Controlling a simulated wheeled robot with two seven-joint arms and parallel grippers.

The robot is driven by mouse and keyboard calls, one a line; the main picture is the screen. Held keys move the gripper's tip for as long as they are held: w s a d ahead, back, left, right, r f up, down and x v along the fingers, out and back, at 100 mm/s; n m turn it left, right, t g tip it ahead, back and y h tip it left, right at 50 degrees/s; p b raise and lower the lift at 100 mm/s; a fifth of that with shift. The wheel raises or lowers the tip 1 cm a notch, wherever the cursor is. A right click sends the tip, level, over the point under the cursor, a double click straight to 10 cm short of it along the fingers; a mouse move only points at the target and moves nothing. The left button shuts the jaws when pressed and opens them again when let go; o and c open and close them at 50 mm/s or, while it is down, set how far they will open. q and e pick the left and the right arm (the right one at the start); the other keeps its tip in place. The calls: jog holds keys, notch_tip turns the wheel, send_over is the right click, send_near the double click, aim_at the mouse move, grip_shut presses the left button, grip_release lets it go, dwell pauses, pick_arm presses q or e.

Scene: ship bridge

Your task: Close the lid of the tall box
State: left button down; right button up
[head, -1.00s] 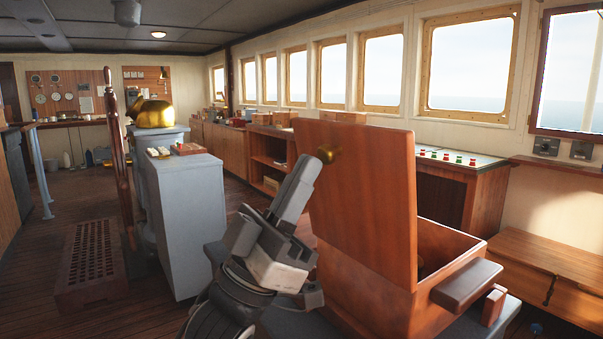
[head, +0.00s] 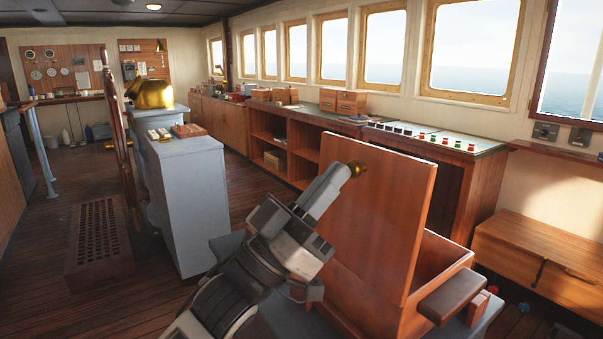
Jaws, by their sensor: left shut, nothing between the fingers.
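The tall box (head: 438,262) is reddish-brown wood and stands at the lower right of the head view. Its lid (head: 390,215) is raised, its broad outer face towards me, hiding much of the opening. A gold knob (head: 357,169) shows near the upper left of that face. My left gripper (head: 347,175) is shut and empty, its tip at the lid's outer face, right beside the knob. I cannot tell whether it touches. My right gripper is not in view.
A grey cabinet (head: 192,205) stands left of my arm, with a grate (head: 97,235) on the floor beyond. A brown padded block (head: 450,296) sits at the box's right. A console (head: 440,143) and shelves line the window wall.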

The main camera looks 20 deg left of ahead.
aim_at(352, 176)
pick_arm(q)
jog(key=shift+w+d+r+p, duration=0.2)
jog(key=shift+w+d, duration=0.4)
jog(key=shift+w, duration=0.2)
jog(key=shift+w+d+r+p, duration=0.15)
jog(key=shift+w+d, duration=0.4)
jog(key=shift+w, duration=0.2)
jog(key=shift+r, duration=0.1)
